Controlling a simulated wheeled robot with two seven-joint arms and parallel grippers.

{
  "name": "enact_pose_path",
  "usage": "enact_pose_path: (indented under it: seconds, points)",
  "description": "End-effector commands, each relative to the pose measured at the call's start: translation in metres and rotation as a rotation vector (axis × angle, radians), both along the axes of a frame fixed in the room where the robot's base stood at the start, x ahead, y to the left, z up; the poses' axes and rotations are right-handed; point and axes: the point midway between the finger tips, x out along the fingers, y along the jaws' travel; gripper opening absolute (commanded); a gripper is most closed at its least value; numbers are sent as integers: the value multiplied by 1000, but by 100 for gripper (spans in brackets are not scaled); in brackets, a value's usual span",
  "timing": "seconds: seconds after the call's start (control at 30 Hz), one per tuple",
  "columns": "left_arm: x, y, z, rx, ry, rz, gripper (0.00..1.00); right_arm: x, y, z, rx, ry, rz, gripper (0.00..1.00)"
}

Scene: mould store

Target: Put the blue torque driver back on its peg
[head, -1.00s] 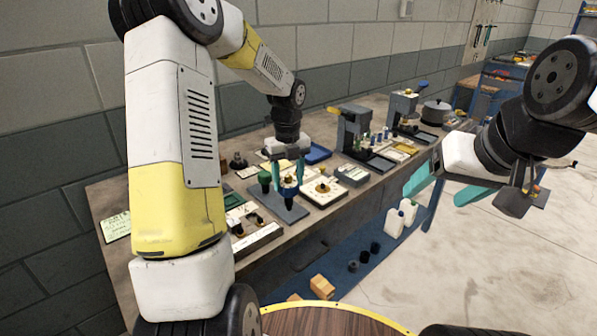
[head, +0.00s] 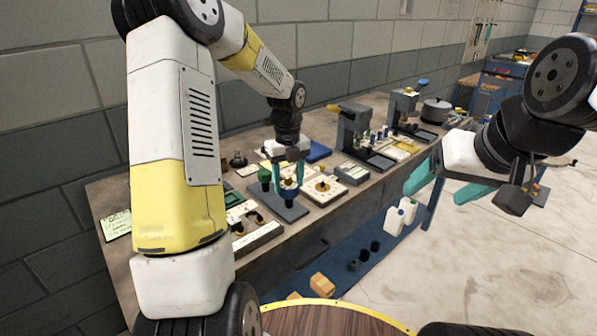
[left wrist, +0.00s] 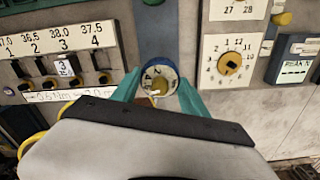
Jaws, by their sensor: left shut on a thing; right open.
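The blue torque driver (head: 289,194) is between the teal fingertips of my left gripper (head: 290,182), which is shut on it. It looks upright, over the dark grey stand plate (head: 293,213) on the bench; I cannot tell whether it touches the stand. In the left wrist view its blue-ringed top (left wrist: 158,80) shows between the two fingers (left wrist: 155,88). The peg is hidden. A green driver (head: 264,178) stands just left of it. My right gripper (head: 448,185) is open and empty, out over the floor beyond the bench's right edge.
A white dial panel (head: 324,188) lies right of the stand, and a panel with several switches (head: 250,228) lies front left. White jugs (head: 400,214) sit on the blue lower shelf.

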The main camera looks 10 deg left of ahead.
Motion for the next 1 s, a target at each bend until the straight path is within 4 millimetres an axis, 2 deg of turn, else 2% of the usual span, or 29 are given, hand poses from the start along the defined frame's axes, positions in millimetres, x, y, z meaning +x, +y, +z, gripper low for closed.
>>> enact_pose_path:
  seconds: [0.6, 0.63, 0.7, 0.77, 0.97, 1.0]
  points:
    - [0, 0, -7, 0, 0, 0, 3, 0, 0, 0, 0, 0, 0, 72]
    - [0, 0, -7, 0, 0, 0, 54, 0, 0, 0, 0, 0, 0, 72]
    - [0, 0, -7, 0, 0, 0, 67, 0, 0, 0, 0, 0, 0, 72]
    - [0, 0, -7, 0, 0, 0, 77, 0, 0, 0, 0, 0, 0, 72]
    - [0, 0, -7, 0, 0, 0, 77, 0, 0, 0, 0, 0, 0, 72]
    - [0, 0, -8, 0, 0, 0, 81, 0, 0, 0, 0, 0, 0, 72]
